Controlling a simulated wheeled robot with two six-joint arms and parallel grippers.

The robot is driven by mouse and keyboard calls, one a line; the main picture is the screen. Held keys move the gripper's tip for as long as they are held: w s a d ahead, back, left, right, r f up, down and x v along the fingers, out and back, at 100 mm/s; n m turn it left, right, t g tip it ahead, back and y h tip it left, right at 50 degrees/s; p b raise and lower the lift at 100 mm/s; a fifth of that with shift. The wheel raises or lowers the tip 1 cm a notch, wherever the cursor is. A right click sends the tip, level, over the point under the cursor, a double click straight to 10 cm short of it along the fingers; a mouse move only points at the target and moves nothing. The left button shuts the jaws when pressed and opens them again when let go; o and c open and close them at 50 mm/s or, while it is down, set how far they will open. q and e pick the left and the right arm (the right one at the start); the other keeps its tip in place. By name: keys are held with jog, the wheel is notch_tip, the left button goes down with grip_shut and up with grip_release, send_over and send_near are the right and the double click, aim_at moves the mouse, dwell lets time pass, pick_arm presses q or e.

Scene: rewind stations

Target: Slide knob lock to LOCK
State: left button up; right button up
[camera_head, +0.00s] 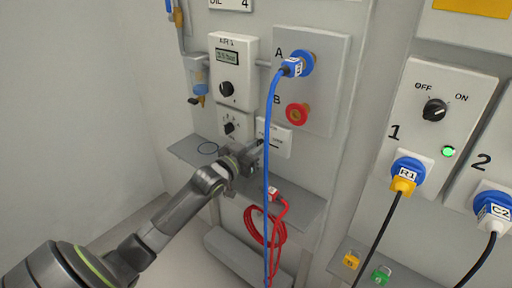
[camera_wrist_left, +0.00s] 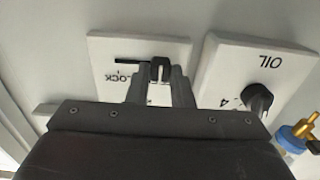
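The black slide knob (camera_wrist_left: 161,66) sits at the right end of the visible slot, away from LOCK. My left gripper (camera_head: 257,146) is at the plate; its fingers (camera_wrist_left: 160,78) lie close on both sides of the knob and look shut on it. My right gripper is not in view.
A blue cable (camera_head: 270,120) hangs from socket A across the plate's front. A grey shelf (camera_head: 300,205) with a red coiled cable (camera_head: 262,228) lies below.

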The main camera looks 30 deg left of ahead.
aim_at(279, 147)
pick_arm(q)
jog(key=shift+d, duration=0.15)
grip_shut()
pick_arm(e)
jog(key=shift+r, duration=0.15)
pick_arm(q)
jog(key=d+p, duration=0.1)
jog(key=d, duration=0.1)
jog(key=d+p, duration=0.2)
jog(key=shift+s+d+r, duration=0.1)
jog(key=shift+s+d, duration=0.1)
jog(key=shift+d, duration=0.25)
jog(key=shift+f, duration=0.2)
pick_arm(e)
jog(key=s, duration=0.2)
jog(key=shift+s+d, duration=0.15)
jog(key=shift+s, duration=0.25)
pick_arm(q)
jog(key=o, duration=0.5)
grip_release()
jog(key=o, duration=0.4)
jog(key=shift+d+r, duration=0.1)
jog(key=shift+d, duration=0.15)
jog(key=shift+c, duration=0.2)
jog(key=shift+a, duration=0.1)
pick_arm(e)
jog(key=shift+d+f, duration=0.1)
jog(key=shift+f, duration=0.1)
